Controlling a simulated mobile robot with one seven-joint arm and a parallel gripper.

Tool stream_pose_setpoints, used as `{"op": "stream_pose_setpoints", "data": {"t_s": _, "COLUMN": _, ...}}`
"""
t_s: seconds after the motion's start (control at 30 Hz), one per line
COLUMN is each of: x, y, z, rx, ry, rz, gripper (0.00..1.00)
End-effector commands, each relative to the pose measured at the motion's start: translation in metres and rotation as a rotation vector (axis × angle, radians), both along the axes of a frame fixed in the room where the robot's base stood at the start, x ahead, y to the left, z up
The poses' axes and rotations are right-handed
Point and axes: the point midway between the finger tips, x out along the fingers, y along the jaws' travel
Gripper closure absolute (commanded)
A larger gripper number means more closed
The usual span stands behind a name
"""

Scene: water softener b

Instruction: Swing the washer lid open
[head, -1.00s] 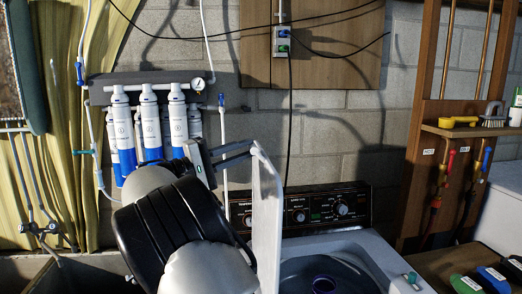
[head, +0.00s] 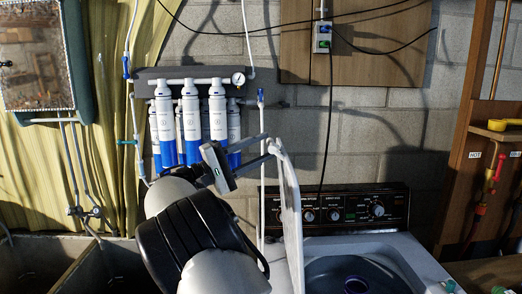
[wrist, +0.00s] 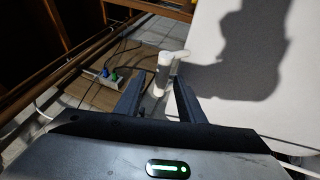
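The white washer lid (head: 290,215) stands raised, nearly upright and tilted slightly left, seen almost edge-on in the head view. In the wrist view its broad white face (wrist: 270,75) fills the right side and carries a dark shadow. The washer tub (head: 365,277) lies uncovered to its right. My gripper (head: 271,147) is at the lid's upper left, its fingertips close to the top edge; contact is unclear. In the wrist view my gripper (wrist: 159,85) has its two fingers apart with nothing held between them. A white cylindrical thing shows beyond the fingers.
The washer's control panel (head: 350,208) is behind the lid. White and blue filter cartridges (head: 190,125) hang on the wall behind my arm. A sink basin (head: 105,268) is at lower left. An outlet box (head: 322,37) with cables is above. A wooden shelf unit stands at right.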

Motion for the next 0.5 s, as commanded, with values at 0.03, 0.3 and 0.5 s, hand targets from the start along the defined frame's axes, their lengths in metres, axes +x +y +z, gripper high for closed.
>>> {"op": "stream_pose_setpoints", "data": {"t_s": 0.03, "x": 0.000, "y": -0.001, "z": 0.000, "rx": 0.000, "ry": 0.000, "rz": -0.002, "gripper": 0.65}}
{"op": "stream_pose_setpoints", "data": {"t_s": 0.3, "x": -0.002, "y": 0.002, "z": -0.003, "rx": 0.000, "ry": 0.002, "rz": -0.003, "gripper": 0.65}}
{"op": "stream_pose_setpoints", "data": {"t_s": 0.5, "x": -0.013, "y": 0.030, "z": -0.012, "rx": 0.002, "ry": 0.001, "rz": 0.000, "gripper": 0.65}}
